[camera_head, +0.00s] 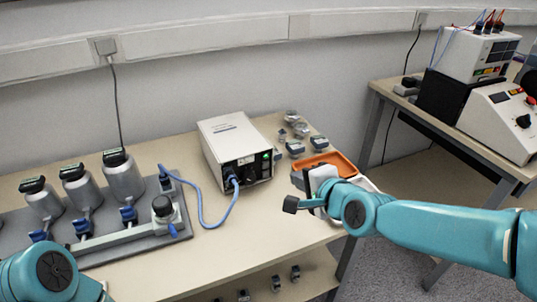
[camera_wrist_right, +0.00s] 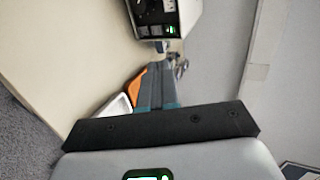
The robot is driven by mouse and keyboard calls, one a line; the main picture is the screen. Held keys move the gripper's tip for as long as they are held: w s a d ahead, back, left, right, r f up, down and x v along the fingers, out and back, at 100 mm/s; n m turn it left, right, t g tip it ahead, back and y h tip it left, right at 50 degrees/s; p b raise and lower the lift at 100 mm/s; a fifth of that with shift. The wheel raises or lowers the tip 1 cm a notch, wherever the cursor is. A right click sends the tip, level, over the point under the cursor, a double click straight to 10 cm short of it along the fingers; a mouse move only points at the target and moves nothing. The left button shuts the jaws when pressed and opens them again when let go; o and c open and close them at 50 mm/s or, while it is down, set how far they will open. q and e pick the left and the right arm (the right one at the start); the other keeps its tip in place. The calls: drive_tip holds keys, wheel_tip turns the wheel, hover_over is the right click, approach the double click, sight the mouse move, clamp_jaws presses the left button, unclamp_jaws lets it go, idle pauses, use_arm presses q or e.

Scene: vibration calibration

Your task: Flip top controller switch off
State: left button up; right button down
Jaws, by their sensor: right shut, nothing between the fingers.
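A white controller box (camera_head: 232,142) stands on the table with a black front panel. A small green light (camera_head: 266,156) glows on the panel, and a blue cable plugs into its lower left. In the right wrist view the panel (camera_wrist_right: 155,18) shows at the top edge, turned sideways, with the green light lit. The switch position is too small to tell. My right gripper (camera_head: 291,204) is shut and empty, to the right of and in front of the box, apart from it. Its fingers (camera_wrist_right: 157,88) point toward the panel in the wrist view. My left gripper is out of view; only its arm shows.
A grey plate (camera_head: 95,253) with several metal cylinders stands at left, joined by the blue cable (camera_head: 207,224). An orange tray (camera_head: 335,160) lies behind my right gripper, near small metal parts (camera_head: 296,147). A second table (camera_head: 440,131) holds more instruments. Bare tabletop lies before the box.

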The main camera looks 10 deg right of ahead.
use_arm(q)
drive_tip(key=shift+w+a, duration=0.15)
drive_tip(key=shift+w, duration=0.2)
use_arm(e)
drive_tip(key=shift+a, duration=0.1)
approach(267, 156)
wheel_tip(267, 156, down, 4)
drive_tip(key=w, duration=0.2)
drive_tip(key=shift+w+a+r+p, duration=0.3)
drive_tip(key=shift+w+a, duration=0.1)
drive_tip(key=shift+w, duration=0.15)
drive_tip(key=shift+w+a+r+p, duration=0.2)
drive_tip(key=shift+w+a+r, duration=0.2)
drive_tip(key=shift+w, duration=0.1)
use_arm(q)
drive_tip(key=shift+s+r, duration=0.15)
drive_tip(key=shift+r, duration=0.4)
use_arm(e)
drive_tip(key=shift+w+a, duration=0.15)
drive_tip(key=shift+w, duration=0.4)
